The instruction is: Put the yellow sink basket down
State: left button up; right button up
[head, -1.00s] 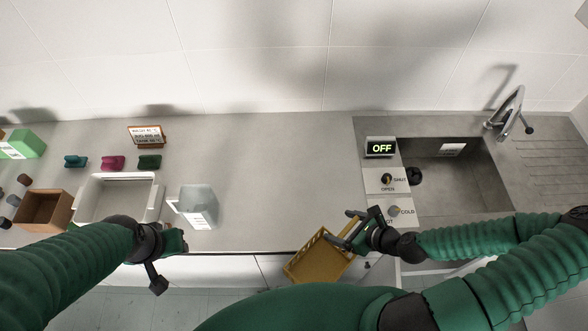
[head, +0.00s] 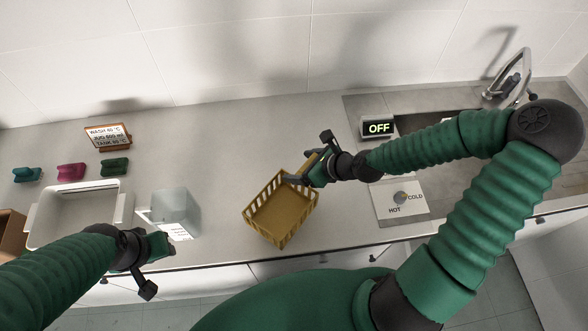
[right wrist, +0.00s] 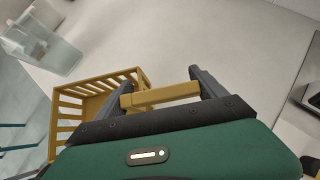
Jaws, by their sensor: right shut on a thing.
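The yellow sink basket (head: 279,217) is a slatted, open-topped box, and it looks empty. In the head view it is over the front part of the grey counter, its near corner close to the front edge. I cannot tell whether it touches the counter. My right gripper (head: 303,178) is shut on the basket's handle at its upper right side. In the right wrist view the fingers (right wrist: 165,92) are on either side of the yellow handle bar, with the slatted basket (right wrist: 95,98) at left. My left gripper (head: 160,248) is near the counter's front edge, away from the basket; its jaws are unclear.
A clear jug (head: 174,212) stands left of the basket, beside a white tub (head: 75,240). A sign (head: 108,135) and small coloured blocks stand behind. The OFF display (head: 379,128), tap panel (head: 398,200) and sink are at right. Counter (head: 225,150) behind the basket is clear.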

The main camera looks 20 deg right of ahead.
jog(key=w+f, duration=0.1)
jog(key=f, duration=0.1)
jog(key=w+f, duration=0.1)
jog(key=shift+w+f, duration=0.4)
jog(key=o, duration=1.4)
jog(key=shift+a, duration=0.1)
jog(key=o, duration=0.3)
jog(key=shift+a, duration=0.2)
jog(key=shift+r, duration=0.1)
